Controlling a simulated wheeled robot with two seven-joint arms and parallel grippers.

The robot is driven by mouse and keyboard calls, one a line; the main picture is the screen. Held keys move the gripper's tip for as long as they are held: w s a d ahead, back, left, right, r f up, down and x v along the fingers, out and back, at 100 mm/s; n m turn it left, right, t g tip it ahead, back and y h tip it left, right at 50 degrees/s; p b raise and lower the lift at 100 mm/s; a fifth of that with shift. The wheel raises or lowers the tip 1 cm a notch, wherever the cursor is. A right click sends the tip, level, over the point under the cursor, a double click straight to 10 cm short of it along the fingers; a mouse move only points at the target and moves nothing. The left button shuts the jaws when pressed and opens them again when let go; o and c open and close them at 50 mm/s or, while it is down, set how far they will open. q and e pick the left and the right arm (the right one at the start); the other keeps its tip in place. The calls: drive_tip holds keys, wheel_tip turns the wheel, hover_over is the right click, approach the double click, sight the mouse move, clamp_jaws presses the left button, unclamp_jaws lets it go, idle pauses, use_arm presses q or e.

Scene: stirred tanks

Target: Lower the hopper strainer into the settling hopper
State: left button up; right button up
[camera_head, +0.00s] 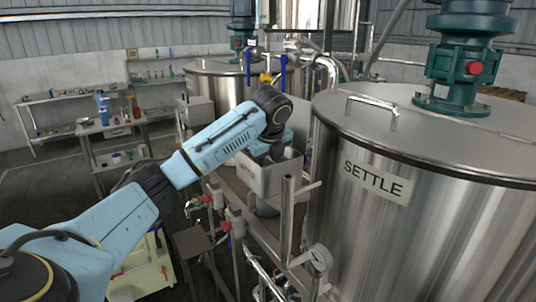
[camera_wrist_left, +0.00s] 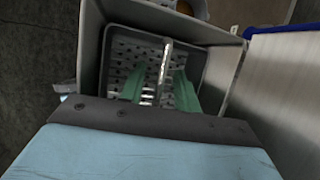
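The settling hopper (camera_head: 268,180) is a grey open box beside the large steel tank marked SETTLE. In the left wrist view its wall (camera_wrist_left: 91,50) surrounds the hopper strainer (camera_wrist_left: 125,48), a dark, perforated square tray with a pale bar handle (camera_wrist_left: 165,58). The strainer lies within the hopper walls; I cannot tell whether it rests on the bottom. My left gripper (camera_wrist_left: 160,82) points down into the hopper, its green fingers on either side of the handle with gaps showing. In the head view the hopper and my arm hide these fingers and the strainer. My right gripper is not in view.
The SETTLE tank (camera_head: 430,210) stands close on the right, with a lid handle (camera_head: 373,104) and green motor (camera_head: 463,65). A second tank (camera_head: 215,85) stands behind. Pipes and valves (camera_head: 232,222) crowd the hopper's front. Shelves (camera_head: 75,110) stand far left.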

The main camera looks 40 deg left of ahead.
use_arm(q)
drive_tip(key=v, duration=1.3)
drive_tip(key=shift+r, duration=0.2)
drive_tip(key=shift+s+r, duration=0.1)
wheel_tip(320, 180, up, 10)
idle(0.8)
idle(0.5)
